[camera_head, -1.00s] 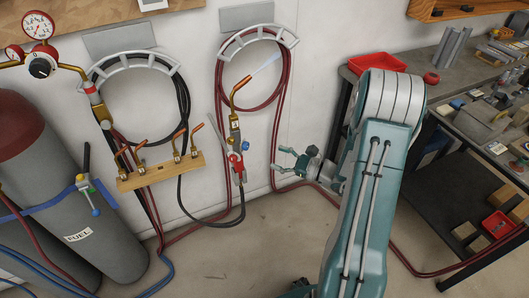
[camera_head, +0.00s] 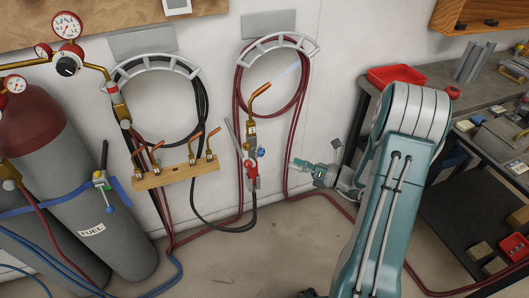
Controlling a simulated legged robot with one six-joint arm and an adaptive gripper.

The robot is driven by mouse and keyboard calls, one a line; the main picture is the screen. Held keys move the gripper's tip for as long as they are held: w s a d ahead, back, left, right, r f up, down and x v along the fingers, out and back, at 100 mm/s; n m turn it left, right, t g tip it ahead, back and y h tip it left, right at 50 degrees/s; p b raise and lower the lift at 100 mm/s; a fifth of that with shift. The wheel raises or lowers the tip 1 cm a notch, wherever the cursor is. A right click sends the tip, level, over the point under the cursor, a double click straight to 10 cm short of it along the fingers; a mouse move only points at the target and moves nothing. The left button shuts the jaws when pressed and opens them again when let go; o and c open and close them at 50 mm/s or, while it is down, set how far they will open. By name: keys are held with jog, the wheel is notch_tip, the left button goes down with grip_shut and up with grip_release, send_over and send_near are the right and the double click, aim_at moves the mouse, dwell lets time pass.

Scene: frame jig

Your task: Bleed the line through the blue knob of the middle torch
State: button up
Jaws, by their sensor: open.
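A torch (camera_head: 251,140) with a copper tip hangs upright against the wall below the right hose hanger. It has a blue knob (camera_head: 261,152) on its right side and a red knob (camera_head: 248,163) in front. Another torch-like fitting (camera_head: 103,180) with a blue knob (camera_head: 110,209) hangs at the grey cylinder. My gripper (camera_head: 292,166) is open and empty, pointing left, to the right of the hanging torch's blue knob and slightly lower, with a clear gap between them.
A wooden rack (camera_head: 177,177) with several copper tips is on the wall left of the torch. Red hose (camera_head: 327,191) runs along the wall behind my gripper. A workbench (camera_head: 488,140) with a red tray (camera_head: 396,74) stands right.

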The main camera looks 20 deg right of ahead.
aim_at(262, 151)
jog(key=w+a+m, duration=0.1)
jog(key=w+a, duration=0.2)
jog(key=w, duration=0.1)
jog(key=w+a+m, duration=0.1)
jog(key=w+a, duration=0.3)
jog(key=shift+a+r, duration=0.1)
jog(key=shift+a, duration=0.2)
